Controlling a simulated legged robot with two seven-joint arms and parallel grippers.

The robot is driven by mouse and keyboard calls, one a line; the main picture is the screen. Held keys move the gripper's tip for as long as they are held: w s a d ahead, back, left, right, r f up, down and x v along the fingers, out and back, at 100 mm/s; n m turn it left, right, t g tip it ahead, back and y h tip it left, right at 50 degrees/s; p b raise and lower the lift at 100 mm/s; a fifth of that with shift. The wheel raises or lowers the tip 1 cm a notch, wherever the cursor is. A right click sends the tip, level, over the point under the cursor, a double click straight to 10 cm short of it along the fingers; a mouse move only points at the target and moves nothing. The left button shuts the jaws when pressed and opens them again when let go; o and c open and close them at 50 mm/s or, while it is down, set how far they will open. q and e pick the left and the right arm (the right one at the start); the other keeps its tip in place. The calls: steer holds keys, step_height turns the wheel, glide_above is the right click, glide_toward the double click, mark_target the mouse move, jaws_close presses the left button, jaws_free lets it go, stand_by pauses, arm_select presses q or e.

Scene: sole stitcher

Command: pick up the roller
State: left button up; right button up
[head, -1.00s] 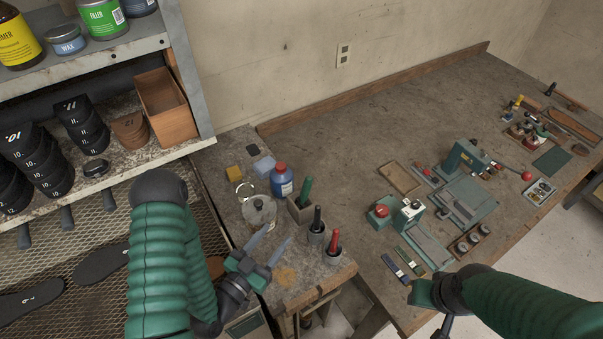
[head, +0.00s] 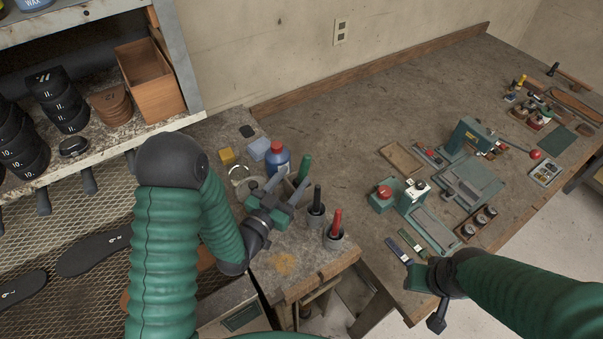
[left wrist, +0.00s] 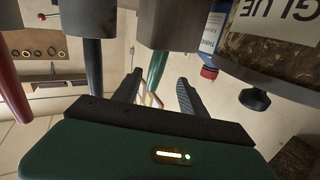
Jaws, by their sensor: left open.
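A green-handled tool (head: 305,167) stands in a square grey holder on the side bench; its lower end is hidden, so I cannot confirm it is the roller. Black-handled (head: 317,197) and red-handled (head: 336,222) tools stand in round holders to its right. My left gripper (head: 286,188) is open and empty just in front of the green handle. In the left wrist view the green handle (left wrist: 158,70) shows between the two spread fingers, apart from them. My right gripper (head: 432,285) is over the front edge of the main bench; its jaws are not clear.
A blue bottle (head: 278,160) and a glue can (left wrist: 275,60), partly hidden in the head view, stand close to the left gripper. A yellow block (head: 227,156) lies behind. The shelf (head: 100,160) stands left. The back of the main bench (head: 340,120) is clear.

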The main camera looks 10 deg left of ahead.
mark_target(301, 173)
arm_select(q)
steer(key=x, duration=0.1)
steer(key=p+x, duration=0.1)
steer(key=x, duration=0.1)
steer(key=f+x, duration=0.1)
steer(key=x, duration=0.1)
steer(key=shift+d+p, duration=0.35)
steer(key=shift+d, duration=0.1)
steer(key=shift+w+d, duration=0.1)
steer(key=shift+d, duration=0.05)
steer(key=c, duration=0.4)
steer(key=shift+a, duration=0.35)
steer(key=c, duration=0.4)
steer(key=shift+c, duration=1.4)
jaws_close()
arm_select(e)
steer(key=shift+d+r, duration=0.25)
steer(key=shift+r, duration=0.65)
